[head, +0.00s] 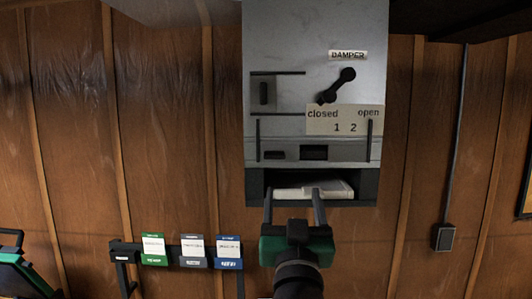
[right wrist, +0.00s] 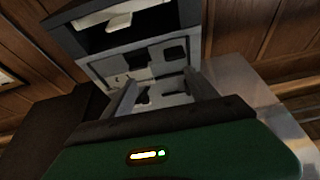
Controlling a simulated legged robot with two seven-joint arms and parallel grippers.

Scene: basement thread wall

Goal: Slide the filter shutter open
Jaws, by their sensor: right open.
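The grey wall cabinet (head: 285,35) carries a small dark upright grip (head: 263,93) between two dark horizontal rails, at its left. It looks like the shutter's handle; I cannot be sure. A lower panel (head: 345,151) has two dark openings. Below it, a white filter-like block (head: 313,190) sits in a dark slot. My right gripper (head: 294,190) is open, its fingers in front of the slot and block, well below the grip. In the right wrist view, the open fingers (right wrist: 165,98) show against the grey cabinet, with no held object visible. My left gripper (head: 14,245) is partly cut off at the left edge.
A black damper lever (head: 338,85) slants above a "closed / open, 1 2" plate (head: 345,119), right of the grip. A low rack (head: 183,250) with green, grey and blue tagged cards stands lower left. A conduit ends in a dark box (head: 444,237) at right.

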